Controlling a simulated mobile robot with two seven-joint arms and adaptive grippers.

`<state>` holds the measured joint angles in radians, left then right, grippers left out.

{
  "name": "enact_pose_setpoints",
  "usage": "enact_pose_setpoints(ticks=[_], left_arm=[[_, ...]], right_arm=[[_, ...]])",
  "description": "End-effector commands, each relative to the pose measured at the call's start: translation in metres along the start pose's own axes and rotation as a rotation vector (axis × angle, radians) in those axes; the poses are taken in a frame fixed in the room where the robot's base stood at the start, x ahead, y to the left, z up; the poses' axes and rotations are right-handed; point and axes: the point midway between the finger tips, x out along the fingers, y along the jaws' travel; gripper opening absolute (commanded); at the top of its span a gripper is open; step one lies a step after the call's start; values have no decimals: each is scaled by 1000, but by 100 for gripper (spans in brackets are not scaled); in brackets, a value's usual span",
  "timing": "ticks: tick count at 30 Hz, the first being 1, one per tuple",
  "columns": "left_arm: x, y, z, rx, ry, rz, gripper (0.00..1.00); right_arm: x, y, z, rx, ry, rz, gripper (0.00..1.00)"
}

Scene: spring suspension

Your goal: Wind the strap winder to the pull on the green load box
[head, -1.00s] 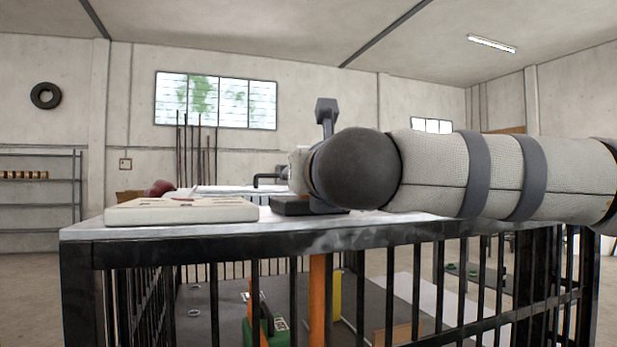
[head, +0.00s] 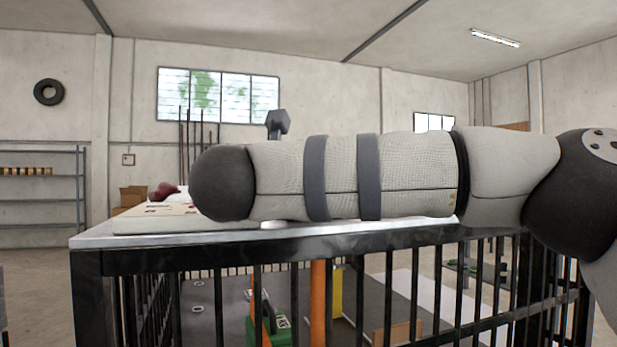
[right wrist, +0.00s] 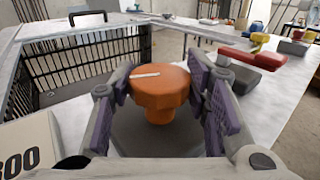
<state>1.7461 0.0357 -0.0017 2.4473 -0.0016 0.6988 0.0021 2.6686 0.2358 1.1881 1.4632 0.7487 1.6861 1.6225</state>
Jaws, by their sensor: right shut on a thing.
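An orange winder knob (right wrist: 158,90) with a white mark on top stands on a dark round base in the right wrist view. My right gripper (right wrist: 164,84) is shut on it, with purple pads at its left and right sides. In the head view my right arm reaches across the bench top and hides the knob and that gripper. A green box (head: 262,331), apparently the load box, shows low behind the bars, partly cut off by the frame's bottom. An orange upright (head: 318,300) stands beside it. My left gripper is out of view.
A pale panel (head: 165,218) lies on the bench top's left part, partly behind my arm. Black bars (head: 390,290) enclose the space below. In the right wrist view, a red lever (right wrist: 250,66) stands right of the knob and a black handle (right wrist: 88,16) far left.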

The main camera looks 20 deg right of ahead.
Motion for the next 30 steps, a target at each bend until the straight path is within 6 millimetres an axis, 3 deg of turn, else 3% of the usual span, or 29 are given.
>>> enact_pose_setpoints(ticks=[10, 11, 13, 23, 26, 30], left_arm=[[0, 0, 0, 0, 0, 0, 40], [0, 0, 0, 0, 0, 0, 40], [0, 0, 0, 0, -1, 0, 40], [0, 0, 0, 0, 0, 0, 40], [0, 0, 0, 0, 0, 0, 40], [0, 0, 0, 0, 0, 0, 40]], right_arm=[[1, 0, -2, -3, 3, -3, 15], [1, 0, -2, -3, 3, -3, 47], [1, 0, -2, -3, 3, -3, 63], [-2, 0, -1, -1, 1, -1, 64], [-17, 1, 0, -1, 1, 1, 64], [-56, 1, 0, -3, -1, 3, 64]])
